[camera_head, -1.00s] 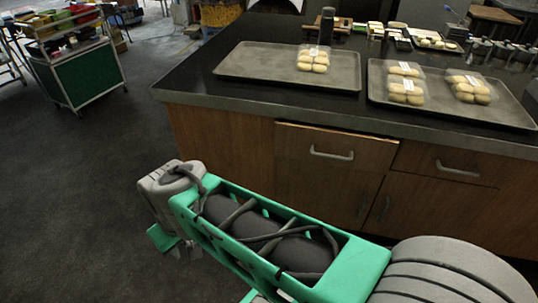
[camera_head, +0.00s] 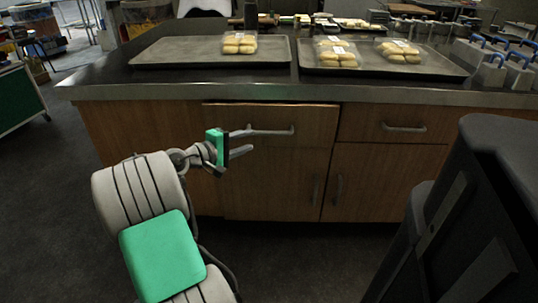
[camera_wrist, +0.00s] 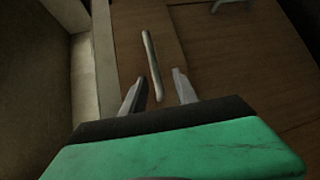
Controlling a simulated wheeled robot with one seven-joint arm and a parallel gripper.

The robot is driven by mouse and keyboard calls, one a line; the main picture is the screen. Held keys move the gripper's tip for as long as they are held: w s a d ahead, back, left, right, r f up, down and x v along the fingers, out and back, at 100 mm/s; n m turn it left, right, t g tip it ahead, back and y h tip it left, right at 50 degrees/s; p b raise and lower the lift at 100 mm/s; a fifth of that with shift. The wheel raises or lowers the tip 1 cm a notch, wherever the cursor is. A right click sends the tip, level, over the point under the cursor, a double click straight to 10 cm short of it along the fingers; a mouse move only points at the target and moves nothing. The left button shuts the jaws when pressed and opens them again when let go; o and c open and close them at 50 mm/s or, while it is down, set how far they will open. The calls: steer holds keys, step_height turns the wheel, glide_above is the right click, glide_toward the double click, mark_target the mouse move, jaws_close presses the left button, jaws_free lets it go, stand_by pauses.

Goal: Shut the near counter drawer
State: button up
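The near counter drawer (camera_head: 312,118) is the left wooden drawer under the counter top. Its front seems to stand a little proud of the cabinet, so it looks partly open. Its bar handle (camera_head: 275,131) also shows in the wrist view (camera_wrist: 152,65). My gripper (camera_head: 243,143) is in front of the drawer's left half, by the left end of the handle. Whether a fingertip touches the drawer cannot be told.
A second drawer (camera_head: 375,127) to the right looks flush. Cabinet doors (camera_head: 265,185) with upright handles are below. The dark counter top (camera_head: 110,73) overhangs the drawers and carries trays (camera_head: 180,53) with packed buns. Dark floor (camera_head: 300,260) in front is clear.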

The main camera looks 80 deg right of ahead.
mark_target(267, 134)
steer(key=s+d, duration=0.1)
steer(key=s+g, duration=0.1)
steer(key=shift+s+d, duration=0.35)
steer(key=b+x, duration=0.2)
steer(key=x, duration=0.4)
steer(key=shift+d+r, duration=0.1)
steer(key=shift+d, duration=0.05)
steer(key=shift+r, duration=0.1)
steer(key=shift+c, duration=0.3)
jaws_close()
stand_by(0.3)
